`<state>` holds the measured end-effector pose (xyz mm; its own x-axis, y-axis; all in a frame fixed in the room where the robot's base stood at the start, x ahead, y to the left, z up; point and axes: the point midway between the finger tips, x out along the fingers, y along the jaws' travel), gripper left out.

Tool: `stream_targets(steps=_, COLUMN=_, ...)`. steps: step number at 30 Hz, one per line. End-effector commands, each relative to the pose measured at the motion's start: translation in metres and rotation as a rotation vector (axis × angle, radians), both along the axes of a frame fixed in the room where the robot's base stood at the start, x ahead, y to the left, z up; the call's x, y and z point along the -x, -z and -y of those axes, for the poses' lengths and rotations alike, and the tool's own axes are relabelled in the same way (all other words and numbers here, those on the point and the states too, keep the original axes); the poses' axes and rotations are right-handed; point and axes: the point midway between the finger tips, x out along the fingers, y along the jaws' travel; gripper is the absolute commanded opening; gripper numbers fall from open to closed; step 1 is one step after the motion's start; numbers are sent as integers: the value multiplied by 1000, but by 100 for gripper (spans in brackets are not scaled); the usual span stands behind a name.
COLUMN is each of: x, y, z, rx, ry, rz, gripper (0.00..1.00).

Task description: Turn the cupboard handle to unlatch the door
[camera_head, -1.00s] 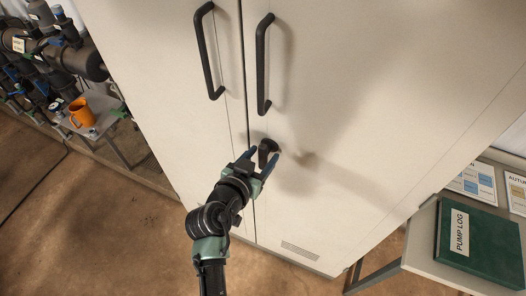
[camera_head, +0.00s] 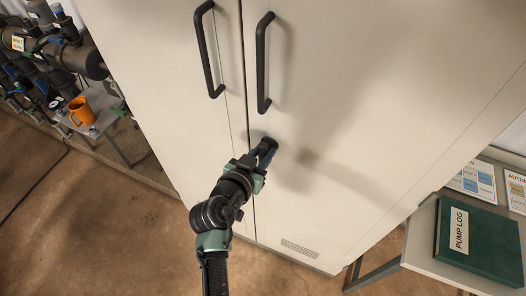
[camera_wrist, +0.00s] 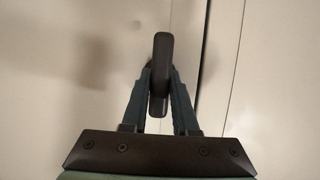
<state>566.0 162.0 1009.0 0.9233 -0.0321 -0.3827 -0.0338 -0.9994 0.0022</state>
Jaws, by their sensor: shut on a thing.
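The cupboard (camera_head: 350,110) is tall and pale, with two doors that look shut. Its dark turn handle (camera_head: 268,143) sits low on the right door, near the seam between the doors. My gripper (camera_head: 262,155) reaches up to it from below and is shut on it. In the wrist view the handle (camera_wrist: 162,60) is a dark upright bar with rounded ends, and my gripper's fingers (camera_wrist: 159,98) press on it from both sides. The handle's mount on the door is hidden behind the bar and the fingers.
Two long black pull handles, left (camera_head: 208,50) and right (camera_head: 264,62), stand out above the turn handle. A side table (camera_head: 420,245) with a green pump log binder (camera_head: 480,243) is at the right. An orange mug (camera_head: 81,111) and dark pipes (camera_head: 85,63) are at the left. The brown floor (camera_head: 100,220) is clear.

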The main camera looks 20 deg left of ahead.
Motion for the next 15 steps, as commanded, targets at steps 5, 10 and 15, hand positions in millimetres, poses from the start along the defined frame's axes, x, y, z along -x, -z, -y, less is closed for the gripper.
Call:
stream_targets(steps=5, x=0, y=1, z=0, rx=18, ry=0, rz=-1, gripper=0)
stream_targets(steps=10, x=0, y=2, z=-1, rx=82, ry=0, rz=-3, gripper=0)
stream_targets(steps=15, x=0, y=3, z=-2, rx=200, ry=0, rz=-6, gripper=0)
